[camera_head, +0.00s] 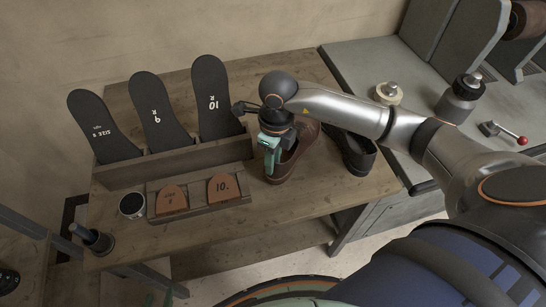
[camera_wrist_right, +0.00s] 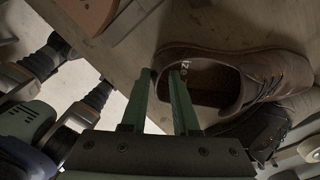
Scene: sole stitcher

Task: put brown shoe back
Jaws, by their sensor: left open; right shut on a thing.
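The brown shoe (camera_head: 287,168) is at the right part of the wooden table, heel toward me, beside a black shoe (camera_head: 359,153). My right gripper (camera_head: 271,152) reaches down over its heel. In the right wrist view the gripper (camera_wrist_right: 163,75) is shut on the rim of the brown shoe (camera_wrist_right: 262,72), one finger inside the opening and one outside. I cannot tell whether the sole touches the table.
A wooden rack (camera_head: 177,163) holds several black sole templates. In front, a board (camera_head: 204,203) holds two brown heel pieces. The grey bench (camera_head: 350,65) with a red-knobbed lever (camera_head: 503,132) is right. The front-middle tabletop is clear.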

